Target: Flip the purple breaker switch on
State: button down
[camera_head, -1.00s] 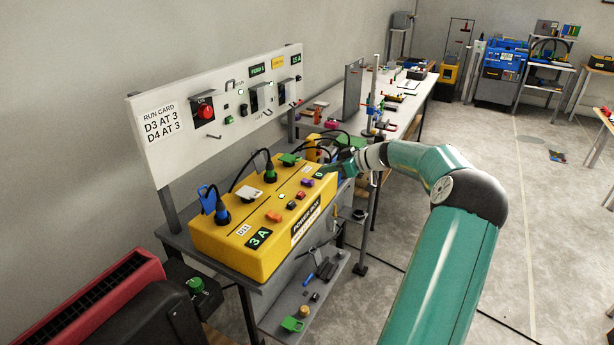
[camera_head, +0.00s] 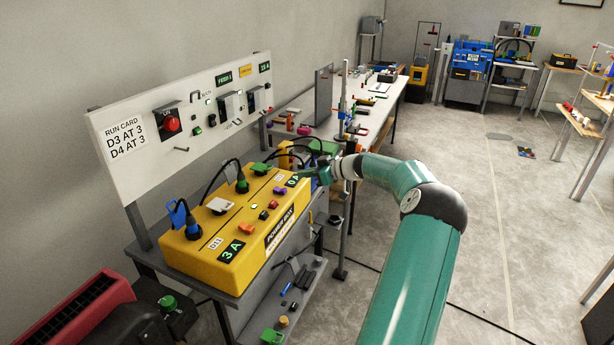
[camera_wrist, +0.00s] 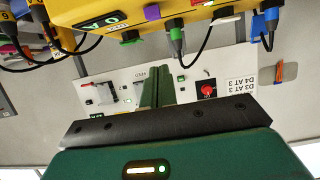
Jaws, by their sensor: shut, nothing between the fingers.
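The yellow power box (camera_head: 205,262) stands on the grey bench, with a row of coloured switches on its top. The purple switch (camera_head: 280,190) is toward the far end, near the "0 A" display (camera_head: 292,180). It also shows at the top of the wrist view (camera_wrist: 152,12), where the box hangs upside down. Whether it is on or off cannot be made out. My gripper (camera_head: 319,173) is just beyond the box's far right end, apart from the purple switch. In the wrist view its fingers (camera_wrist: 157,86) are together and empty, in front of the white panel.
Orange (camera_head: 246,228), black and red switches sit nearer on the box. Plugs with black cables rise along its left side. A white panel (camera_head: 150,135) with a red knob (camera_head: 173,124) stands behind.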

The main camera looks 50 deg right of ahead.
send_over(280, 190)
jog(key=s+d, duration=0.1)
jog(key=s, duration=0.2)
jog(key=shift+w+d+f, duration=0.1)
jog(key=shift+f, duration=0.55)
jog(key=shift+w+d+f, duration=0.1)
jog(key=shift+f, duration=0.5)
jog(key=f, duration=0.2)
jog(key=shift+s+d+f, duration=0.15)
jog(key=shift+s+f, duration=0.15)
jog(key=shift+f, duration=0.6)
jog(key=shift+f, duration=0.15)
